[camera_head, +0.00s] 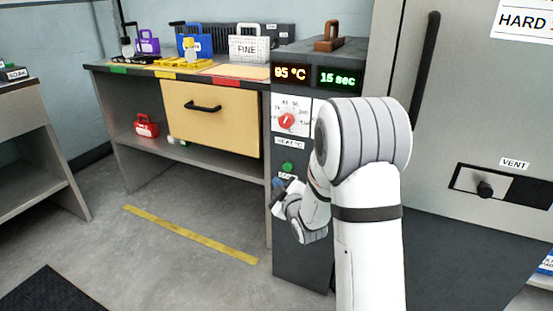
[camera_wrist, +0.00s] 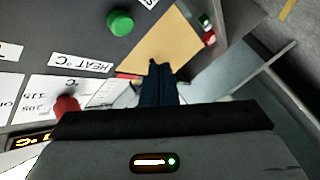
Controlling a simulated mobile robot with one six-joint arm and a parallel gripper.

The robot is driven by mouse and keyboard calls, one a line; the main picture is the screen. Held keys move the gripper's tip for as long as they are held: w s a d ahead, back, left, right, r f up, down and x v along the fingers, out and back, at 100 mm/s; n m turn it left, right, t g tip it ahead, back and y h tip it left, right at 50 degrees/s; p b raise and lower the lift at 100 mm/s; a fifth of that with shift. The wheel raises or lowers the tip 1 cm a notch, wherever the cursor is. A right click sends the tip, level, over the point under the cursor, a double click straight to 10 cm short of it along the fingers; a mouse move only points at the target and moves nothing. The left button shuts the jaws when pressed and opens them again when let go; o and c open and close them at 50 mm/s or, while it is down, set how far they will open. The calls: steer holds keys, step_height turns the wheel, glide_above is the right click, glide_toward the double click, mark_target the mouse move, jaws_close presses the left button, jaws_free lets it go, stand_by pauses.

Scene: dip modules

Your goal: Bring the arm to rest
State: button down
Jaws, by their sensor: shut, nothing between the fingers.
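My arm rises from the bottom of the head view and bends down in front of the grey machine. My gripper (camera_head: 278,192) is at the machine's front, near the green button (camera_head: 287,167), partly hidden by my own wrist. In the wrist view my gripper (camera_wrist: 157,70) shows its dark fingers together, with nothing between them. The green button also shows in the wrist view (camera_wrist: 120,22), apart from the fingertips. The red dial (camera_head: 286,121) is above the button in the head view; in the wrist view it (camera_wrist: 66,104) is at the left.
The machine's displays (camera_head: 317,77) read 95 °C and 15 sec. A bench with a yellow drawer (camera_head: 211,116) stands to the left, bearing locks and a FINE basket (camera_head: 249,46). A large grey cabinet (camera_head: 480,110) with a VENT slider stands right. The floor by the yellow strip (camera_head: 190,234) is clear.

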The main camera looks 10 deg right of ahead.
steer(key=s+r+m+g+h+p, duration=0.2)
steer(key=s+r+m+g+p, duration=0.15)
steer(key=r+p, duration=0.7)
steer(key=s+r+m+g+h+p, duration=0.1)
steer(key=s+r+m+g+p, duration=0.7)
steer(key=s+r+p, duration=1.6)
steer(key=s+r+g, duration=0.2)
steer(key=s+r, duration=0.3)
steer(key=s, duration=0.3)
steer(key=shift+g, duration=0.35)
